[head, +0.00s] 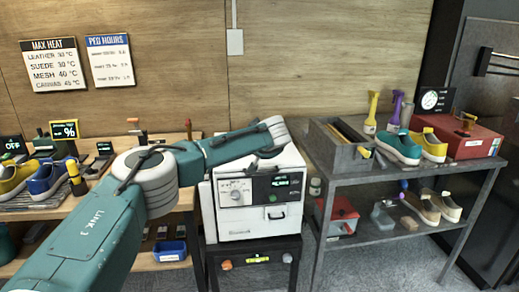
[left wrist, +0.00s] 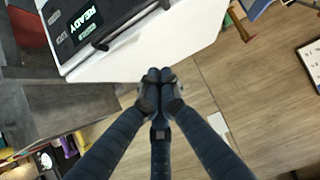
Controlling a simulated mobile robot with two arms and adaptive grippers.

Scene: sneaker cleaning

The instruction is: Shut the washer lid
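The washer (head: 258,220) is a white box with a dial, a green-lit display and a front handle, standing on a dark stand. My left arm reaches across above it in the head view and covers much of its top. My right gripper is in neither view.
A grey metal shelf (head: 405,172) stands close right of the washer, with a grey bin (head: 338,150), shoes, spray bottles and a red box (head: 470,140). A wooden bench with shoes (head: 46,180) is at left. A wooden wall (head: 330,60) rises behind.

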